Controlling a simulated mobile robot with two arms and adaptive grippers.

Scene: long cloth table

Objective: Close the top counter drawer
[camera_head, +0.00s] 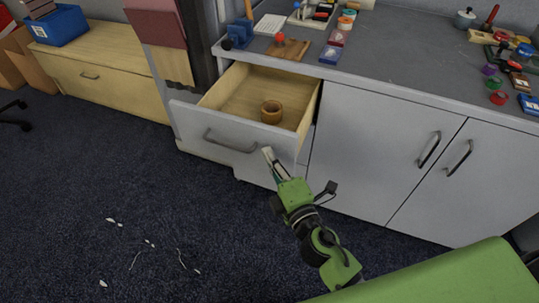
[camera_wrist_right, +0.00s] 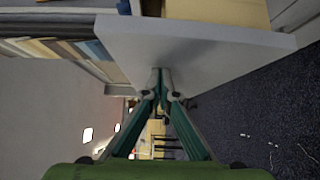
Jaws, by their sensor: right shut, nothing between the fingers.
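The top counter drawer (camera_head: 235,138) stands pulled open from the grey counter, with a light wooden inside and a curved metal handle (camera_head: 231,142) on its front. A small round wooden cup (camera_head: 271,112) sits inside it. My right gripper (camera_head: 267,153) is shut and empty, with its tips at the right part of the drawer front, right of the handle. In the right wrist view the shut fingertips (camera_wrist_right: 160,72) are at the grey drawer front (camera_wrist_right: 200,45); whether they touch it I cannot tell. My left gripper is not in view.
The countertop (camera_head: 400,55) holds several small items, among them a red-topped wooden board (camera_head: 287,48) above the drawer. Closed cupboard doors (camera_head: 375,150) stand to the right. A wooden cabinet (camera_head: 100,82) stands at left. Dark carpet (camera_head: 120,190) in front is mostly clear, with small white scraps.

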